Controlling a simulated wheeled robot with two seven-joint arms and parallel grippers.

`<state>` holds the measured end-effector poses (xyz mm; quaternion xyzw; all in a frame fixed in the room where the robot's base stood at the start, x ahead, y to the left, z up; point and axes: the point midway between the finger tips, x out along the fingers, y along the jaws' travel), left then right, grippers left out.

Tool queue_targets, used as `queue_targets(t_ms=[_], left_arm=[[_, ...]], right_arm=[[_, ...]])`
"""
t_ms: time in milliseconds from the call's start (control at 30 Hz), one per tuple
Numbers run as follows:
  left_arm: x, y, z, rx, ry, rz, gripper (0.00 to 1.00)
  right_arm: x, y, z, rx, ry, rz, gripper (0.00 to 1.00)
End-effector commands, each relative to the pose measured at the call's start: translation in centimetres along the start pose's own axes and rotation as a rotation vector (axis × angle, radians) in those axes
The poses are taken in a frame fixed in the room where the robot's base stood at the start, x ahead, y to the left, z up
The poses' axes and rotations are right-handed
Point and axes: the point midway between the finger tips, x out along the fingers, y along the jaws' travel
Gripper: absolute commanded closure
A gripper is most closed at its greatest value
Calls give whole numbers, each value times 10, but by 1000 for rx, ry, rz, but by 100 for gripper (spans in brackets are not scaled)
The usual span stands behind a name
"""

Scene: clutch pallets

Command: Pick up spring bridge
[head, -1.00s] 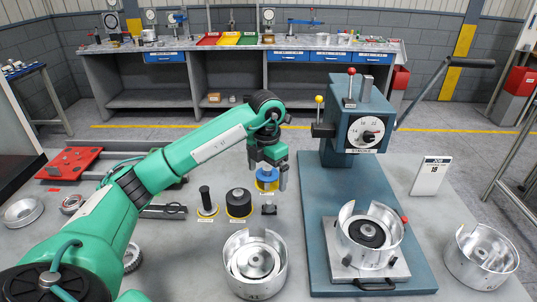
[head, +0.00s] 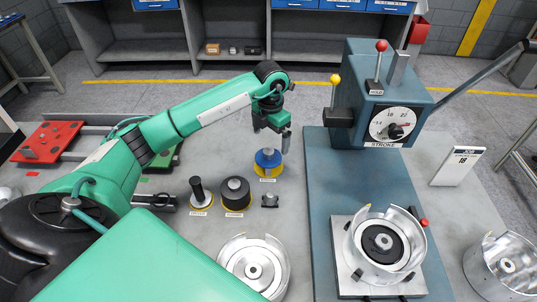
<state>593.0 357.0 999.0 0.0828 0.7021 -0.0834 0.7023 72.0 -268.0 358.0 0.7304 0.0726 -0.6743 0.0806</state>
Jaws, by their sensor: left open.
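My left gripper (head: 273,138) hangs open, fingers down, just above and behind a blue round piece with a grey knob and yellow base (head: 267,161). To its front left stand a wide black cylinder on a yellow base (head: 236,193) and a slim black post on a yellow base (head: 198,194). A small grey block (head: 270,201) sits in front of the blue piece. The small labels are too small to read, so I cannot tell which piece is the spring bridge. The gripper holds nothing visible. My right gripper is out of view.
A blue-grey press (head: 372,115) with a dial stands on the right, a metal drum (head: 348,250) on its plate. Open metal drums lie at front centre (head: 226,262) and far right (head: 470,268). A sign (head: 457,165) stands right. A red pallet (head: 50,141) is at left.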

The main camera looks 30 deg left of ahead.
Motion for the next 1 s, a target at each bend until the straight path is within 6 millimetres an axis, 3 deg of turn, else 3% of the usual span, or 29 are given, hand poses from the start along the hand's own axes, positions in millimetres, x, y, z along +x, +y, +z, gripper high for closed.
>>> queue_targets(t_ms=[333, 600, 900, 1000], left_arm=[[26, 2, -2, 0, 3, 0, 0], [62, 4, -5, -1, 3, 0, 0], [69, 4, -4, 0, -1, 1, 0], [69, 4, -4, 0, -1, 1, 18]], right_arm=[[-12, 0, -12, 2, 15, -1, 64], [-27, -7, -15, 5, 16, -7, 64], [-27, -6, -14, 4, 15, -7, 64], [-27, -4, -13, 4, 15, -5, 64]])
